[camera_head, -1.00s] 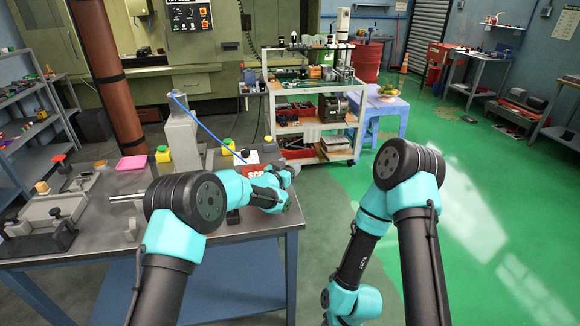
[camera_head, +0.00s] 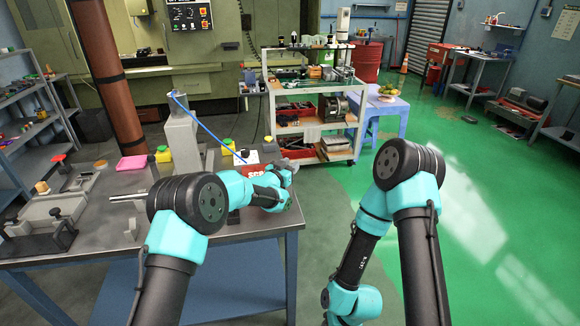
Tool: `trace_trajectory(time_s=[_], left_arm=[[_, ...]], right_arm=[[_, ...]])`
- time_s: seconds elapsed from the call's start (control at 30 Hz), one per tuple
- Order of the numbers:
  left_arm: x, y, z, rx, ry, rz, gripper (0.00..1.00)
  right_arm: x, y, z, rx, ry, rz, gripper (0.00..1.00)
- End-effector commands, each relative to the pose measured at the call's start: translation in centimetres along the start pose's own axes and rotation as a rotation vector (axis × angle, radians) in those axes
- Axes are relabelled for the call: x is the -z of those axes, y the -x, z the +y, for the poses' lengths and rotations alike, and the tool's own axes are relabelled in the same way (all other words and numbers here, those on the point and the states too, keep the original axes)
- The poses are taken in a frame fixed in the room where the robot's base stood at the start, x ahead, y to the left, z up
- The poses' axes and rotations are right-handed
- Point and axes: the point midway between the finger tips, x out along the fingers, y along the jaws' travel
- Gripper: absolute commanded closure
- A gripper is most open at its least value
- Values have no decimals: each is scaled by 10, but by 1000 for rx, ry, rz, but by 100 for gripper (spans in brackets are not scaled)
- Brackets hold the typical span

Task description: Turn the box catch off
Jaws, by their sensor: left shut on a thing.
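A red box (camera_head: 254,170) with white lettering and a pale top stands at the right end of the metal workbench, partly hidden by my left arm. My left gripper (camera_head: 284,167) is at the right side of this box, small in the view and mostly behind my turquoise wrist. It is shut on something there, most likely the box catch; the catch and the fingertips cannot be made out. My right arm hangs down at the right, and its gripper is out of view.
The workbench (camera_head: 255,222) also bears a grey post (camera_head: 183,140) with a blue cable, yellow-topped blocks, a pink block (camera_head: 132,162) and metal fixtures at left. A tool cart (camera_head: 340,150) stands behind. Green floor is clear at right.

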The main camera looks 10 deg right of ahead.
Motion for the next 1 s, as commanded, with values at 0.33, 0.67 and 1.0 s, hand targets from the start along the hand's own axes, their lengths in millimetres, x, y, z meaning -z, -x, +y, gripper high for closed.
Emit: trace_trajectory(time_s=[0.33,0.67,1.0], left_arm=[[1,0,0,-87,-1,4,88],[1,0,2,-131,-1,1,88],[1,0,2,-130,0,1,46]], right_arm=[[0,0,0,0,0,0,57],[0,0,0,0,0,0,57],[0,0,0,0,0,0,57]])
